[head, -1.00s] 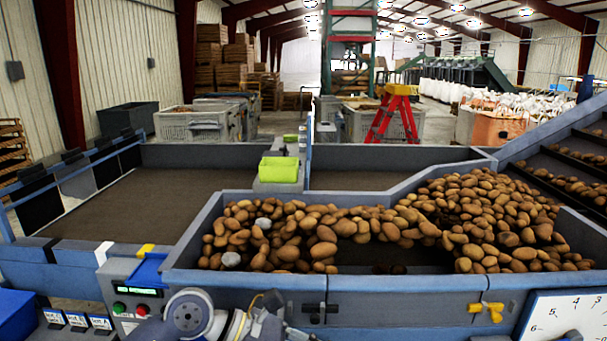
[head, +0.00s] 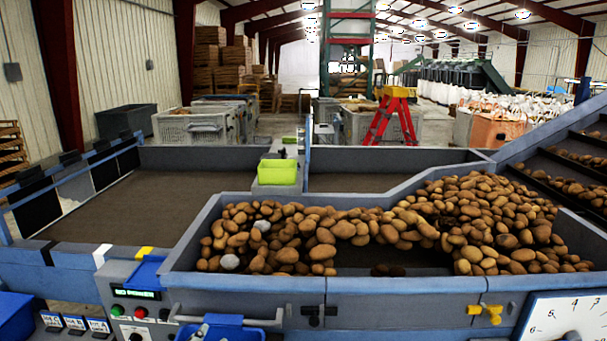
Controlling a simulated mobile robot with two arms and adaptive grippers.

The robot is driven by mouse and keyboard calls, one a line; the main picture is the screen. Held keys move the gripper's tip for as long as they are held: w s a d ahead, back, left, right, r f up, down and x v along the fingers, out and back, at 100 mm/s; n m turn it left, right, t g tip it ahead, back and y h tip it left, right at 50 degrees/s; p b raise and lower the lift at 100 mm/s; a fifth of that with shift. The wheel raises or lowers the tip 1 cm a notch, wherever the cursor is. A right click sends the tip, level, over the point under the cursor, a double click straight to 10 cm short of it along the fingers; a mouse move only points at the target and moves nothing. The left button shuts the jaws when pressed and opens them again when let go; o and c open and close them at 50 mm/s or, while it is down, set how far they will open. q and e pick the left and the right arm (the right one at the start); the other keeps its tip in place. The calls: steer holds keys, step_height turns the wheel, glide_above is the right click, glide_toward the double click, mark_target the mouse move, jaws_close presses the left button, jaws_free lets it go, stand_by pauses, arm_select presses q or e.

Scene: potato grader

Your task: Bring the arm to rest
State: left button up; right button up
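Neither of my grippers shows in the head view, and no arm is clearly visible. The grader's hopper (head: 400,293) is full of brown potatoes (head: 480,215), heaped higher on the right. A few pale grey lumps, one at the lower left (head: 229,262), lie among the potatoes. A dark gap in the heap shows near the front middle of the hopper.
A control box (head: 135,308) with green and red buttons stands at the front left. Beside it is a blue tray (head: 228,331), cut off by the lower edge. A lime-green bin (head: 277,172) sits on the divider. The belt (head: 140,205) at left is bare.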

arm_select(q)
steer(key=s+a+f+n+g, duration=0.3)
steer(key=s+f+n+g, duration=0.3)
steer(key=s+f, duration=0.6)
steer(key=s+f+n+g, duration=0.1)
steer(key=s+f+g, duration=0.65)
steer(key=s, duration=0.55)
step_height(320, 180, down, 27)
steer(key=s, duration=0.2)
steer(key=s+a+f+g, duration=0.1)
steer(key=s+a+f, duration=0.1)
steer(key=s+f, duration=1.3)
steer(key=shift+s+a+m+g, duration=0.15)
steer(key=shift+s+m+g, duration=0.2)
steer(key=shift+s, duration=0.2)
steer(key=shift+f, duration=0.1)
